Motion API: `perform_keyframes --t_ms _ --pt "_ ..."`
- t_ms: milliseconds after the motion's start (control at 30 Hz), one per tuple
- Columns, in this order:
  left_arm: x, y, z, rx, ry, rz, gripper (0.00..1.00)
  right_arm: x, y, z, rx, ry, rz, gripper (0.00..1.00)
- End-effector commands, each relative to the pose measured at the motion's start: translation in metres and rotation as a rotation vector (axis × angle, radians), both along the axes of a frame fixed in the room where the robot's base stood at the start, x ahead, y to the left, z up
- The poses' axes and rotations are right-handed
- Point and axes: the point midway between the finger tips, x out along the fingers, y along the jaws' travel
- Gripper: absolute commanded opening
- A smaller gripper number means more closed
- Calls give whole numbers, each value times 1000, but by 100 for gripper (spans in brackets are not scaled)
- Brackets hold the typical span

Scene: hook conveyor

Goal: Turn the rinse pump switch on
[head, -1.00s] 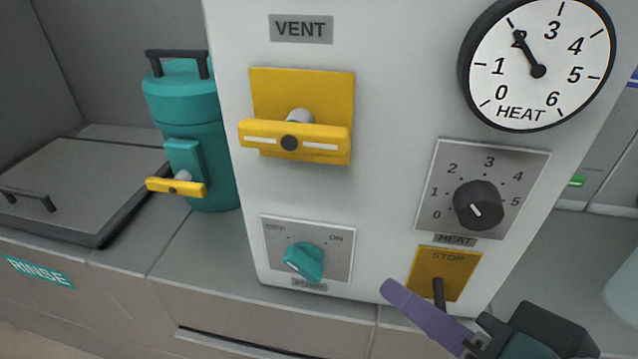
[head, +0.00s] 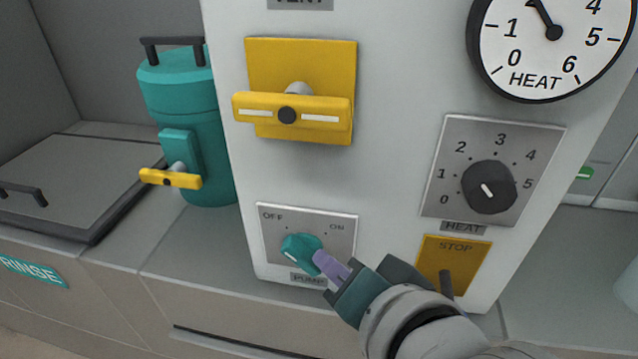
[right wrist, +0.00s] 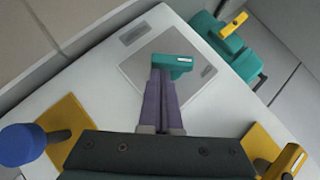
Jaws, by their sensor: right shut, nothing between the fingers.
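The rinse pump switch is a teal knob (head: 300,248) on a grey plate (head: 345,228) marked OFF at left, ON at right and PUMP below. My right gripper (head: 328,264) is shut and empty, its purple fingers at the knob's lower right side. In the right wrist view the shut fingers (right wrist: 162,76) reach the teal knob (right wrist: 178,62), overlapping its edge; I cannot tell if they touch. The fingers partly hide the knob, and I cannot read for sure which mark it points to. My left gripper is not in view.
Above are a HEAT dial (head: 489,187) and a yellow vent handle (head: 320,110). A teal canister (head: 190,125) with a yellow handle stands left on the counter.

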Motion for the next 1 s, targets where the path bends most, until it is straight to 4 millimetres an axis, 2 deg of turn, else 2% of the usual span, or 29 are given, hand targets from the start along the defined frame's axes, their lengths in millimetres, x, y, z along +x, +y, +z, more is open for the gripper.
perform_keyframes --t_ms 1000 --pt "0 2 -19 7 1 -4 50 0 -2 -7 133 -36 0 0"
